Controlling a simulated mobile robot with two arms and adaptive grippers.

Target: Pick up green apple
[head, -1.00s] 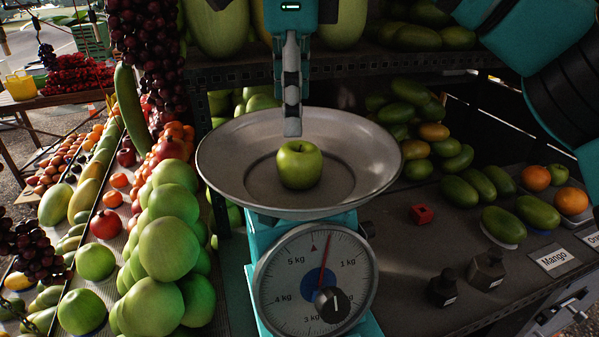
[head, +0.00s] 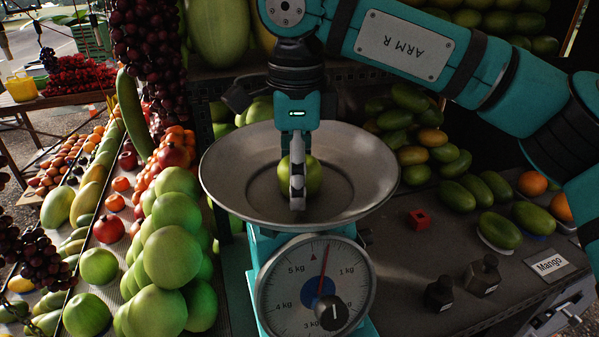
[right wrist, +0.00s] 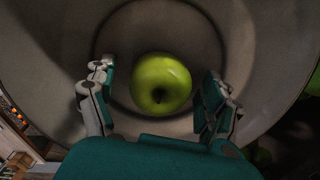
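The green apple (head: 313,176) sits in the metal pan (head: 228,178) of the teal scale (head: 284,283). My right gripper (head: 297,205) points down over the pan, and its finger hides the middle of the apple in the head view. In the right wrist view the apple (right wrist: 161,83) lies between the two fingers of the right gripper (right wrist: 160,88). The fingers are spread, with a gap on each side of the apple. My left gripper is not in view.
Green fruit (head: 172,253) is heaped left of the scale. Mangoes (head: 500,228), a red cube (head: 419,220) and dark weights (head: 440,293) are on the counter to the right. Grapes (head: 147,45) hang at the upper left. The counter around the red cube is mostly bare.

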